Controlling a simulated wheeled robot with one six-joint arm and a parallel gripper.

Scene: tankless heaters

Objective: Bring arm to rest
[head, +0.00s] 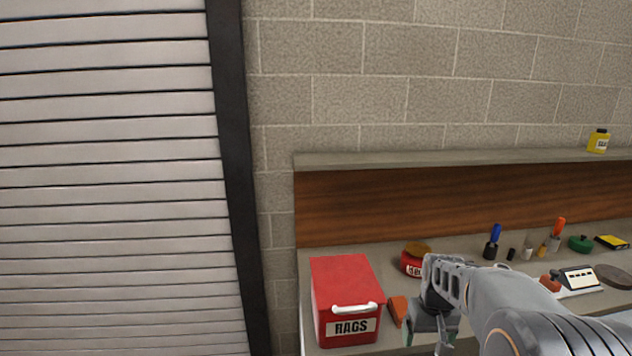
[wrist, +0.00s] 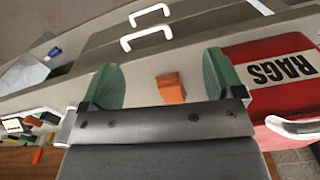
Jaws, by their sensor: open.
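My gripper (head: 430,333) is at the front of the counter, just right of the red box labelled RAGS (head: 345,285). In the wrist view my gripper (wrist: 162,80) has its two green-padded fingers spread apart, with nothing held between them. An orange block (wrist: 171,87) shows beyond the fingers, between them in the picture and apart from both. It also shows in the head view (head: 398,309), between the red box and my gripper. My arm (head: 510,300) reaches in from the lower right.
The counter (head: 340,251) runs along a block wall (head: 400,60) under a shelf (head: 450,158) with a yellow bottle (head: 598,141). A slatted shutter (head: 110,180) fills the left. White handles (wrist: 146,38) show in the wrist view.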

